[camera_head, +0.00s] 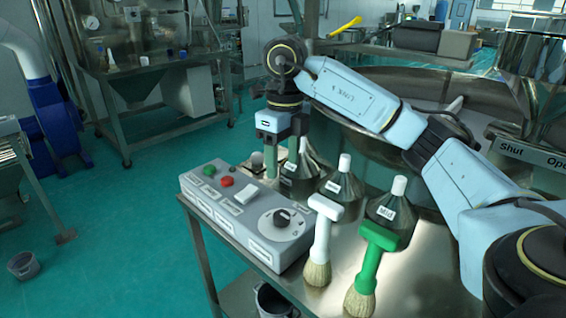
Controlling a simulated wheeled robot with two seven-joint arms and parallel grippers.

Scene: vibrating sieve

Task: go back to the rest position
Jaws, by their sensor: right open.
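My right arm comes in from the right and bends down over the back of the steel table (396,273). My right gripper (283,157) points down behind the grey control box (247,205), beside the labelled metal bottles. Its fingers are apart and I see nothing held between them. A bottle partly overlaps them, so I cannot tell whether they touch it. My left gripper is not in view.
Metal bottles with white caps, one marked Mid (387,213), stand on the table. A white brush (322,235) and a green brush (371,265) are in front. A large steel bowl (385,150) lies behind my arm. Green floor (120,220) is open at left.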

